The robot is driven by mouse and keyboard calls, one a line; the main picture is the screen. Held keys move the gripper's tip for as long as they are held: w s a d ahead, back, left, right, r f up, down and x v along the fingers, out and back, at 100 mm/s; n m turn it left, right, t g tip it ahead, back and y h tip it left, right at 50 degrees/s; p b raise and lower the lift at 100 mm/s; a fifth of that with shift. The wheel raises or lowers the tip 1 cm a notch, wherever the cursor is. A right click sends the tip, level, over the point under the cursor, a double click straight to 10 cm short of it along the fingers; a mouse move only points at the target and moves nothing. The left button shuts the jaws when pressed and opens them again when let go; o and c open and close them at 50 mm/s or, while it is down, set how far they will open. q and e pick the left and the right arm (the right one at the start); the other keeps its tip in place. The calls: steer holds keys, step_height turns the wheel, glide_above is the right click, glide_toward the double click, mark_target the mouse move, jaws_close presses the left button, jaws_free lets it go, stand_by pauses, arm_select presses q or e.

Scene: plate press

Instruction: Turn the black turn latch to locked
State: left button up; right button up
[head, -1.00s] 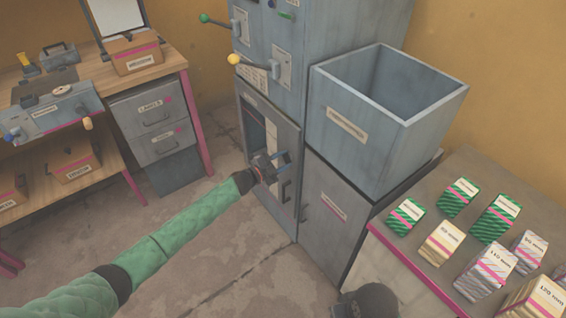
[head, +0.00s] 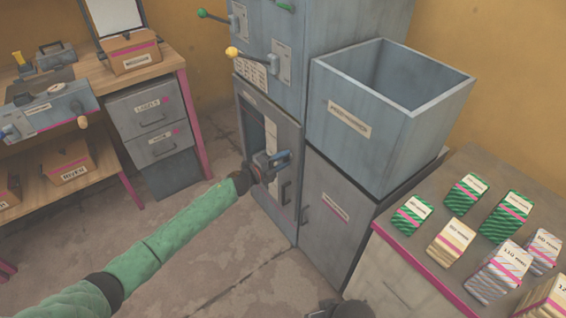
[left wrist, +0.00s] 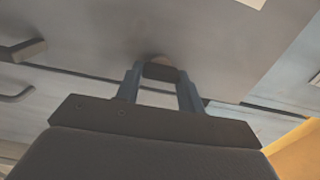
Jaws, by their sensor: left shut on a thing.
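The black turn latch (left wrist: 160,72) shows in the left wrist view as a short dark bar in front of a round base on a grey metal panel. My left gripper (left wrist: 160,88) has one blue finger on each side of it and is shut on it. In the head view my left gripper (head: 279,160) is at the front of the grey lower cabinet door (head: 257,130). There the gripper hides the latch, so I cannot read its locked or unlocked position. My right gripper cannot be made out.
A dark door handle (head: 284,193) is just below the gripper. Levers with a yellow knob (head: 232,52) and a green knob (head: 202,13) stick out above. An open grey bin (head: 360,125) stands to the right. Wrapped stacks cover the right table (head: 405,240). The floor at left is clear.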

steer(key=shift+w+a+f, duration=0.1)
steer(key=shift+a+f, duration=0.05)
steer(key=shift+f, duration=0.1)
arm_select(q)
steer(key=shift+f, duration=0.1)
steer(key=o, duration=1)
steer(key=shift+s+a, duration=0.35)
steer(key=shift+a, duration=0.15)
steer(key=b+v, duration=0.1)
steer(key=v, duration=0.5)
steer(key=shift+s+a, duration=0.2)
arm_select(e)
steer(key=shift+w+a+f+y, duration=0.15)
steer(key=shift+a+f, duration=0.25)
steer(key=shift+a, duration=0.1)
steer(key=shift+w+a+f+y, duration=0.1)
steer(key=shift+a+f+y, duration=0.05)
steer(key=shift+a+f, duration=0.3)
steer(key=shift+d, duration=0.15)
